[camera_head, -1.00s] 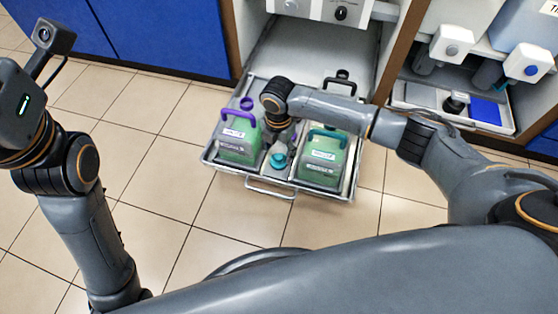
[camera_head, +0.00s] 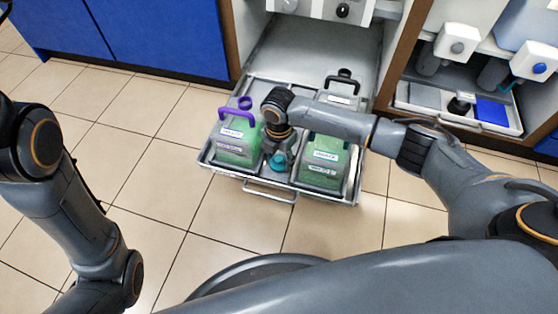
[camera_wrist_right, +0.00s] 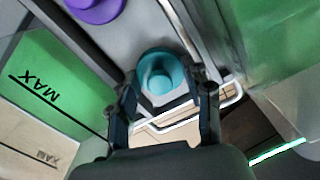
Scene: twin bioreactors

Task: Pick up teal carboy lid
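The teal carboy lid (camera_head: 278,161) sits in the pulled-out metal tray (camera_head: 255,176), in the gap between two green carboys. In the right wrist view the round teal lid (camera_wrist_right: 163,74) lies just beyond and between the fingertips. My right gripper (camera_wrist_right: 165,98) is open and empty, pointing down at the lid with a finger to each side. In the head view my right wrist hides most of that gripper. The carboy (camera_head: 323,163) with the teal handle stands right of the lid. My left gripper is outside the head view.
A carboy (camera_head: 236,143) with a purple handle stands left of the lid, close to my right gripper. A purple lid (camera_head: 245,103) lies behind it and also shows in the wrist view (camera_wrist_right: 95,9). A cabinet with another tray (camera_head: 425,98) is at right. Open floor lies in front.

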